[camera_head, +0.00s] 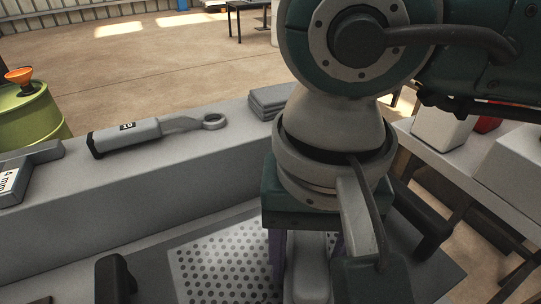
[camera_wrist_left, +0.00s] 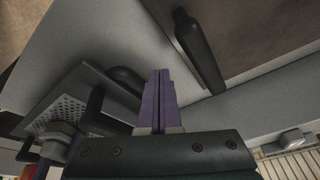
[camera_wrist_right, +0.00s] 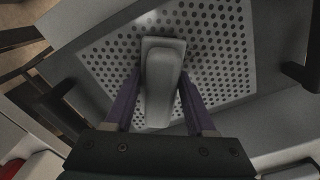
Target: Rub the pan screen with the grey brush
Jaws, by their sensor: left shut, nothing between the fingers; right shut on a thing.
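The pan screen (camera_head: 215,262) is a pale plate with many dark holes, set in a dark grey pan (camera_head: 145,270) with black handles. It also shows in the right wrist view (camera_wrist_right: 215,45) and at the left in the left wrist view (camera_wrist_left: 66,112). My right gripper (camera_wrist_right: 160,90) is shut on the grey brush (camera_wrist_right: 162,80), with a purple finger on each side of it. The brush (camera_head: 308,272) is over the screen; its underside is hidden, so I cannot tell if it touches. My left gripper (camera_wrist_left: 159,98) is shut and empty, outside the head view.
A grey tool with a ring end (camera_head: 150,135) and folded grey cloths (camera_head: 268,100) lie on the ledge behind the pan. A labelled grey item (camera_head: 15,180) is at the left. A green drum (camera_head: 28,115) stands beyond. White boxes (camera_head: 440,130) stand at the right.

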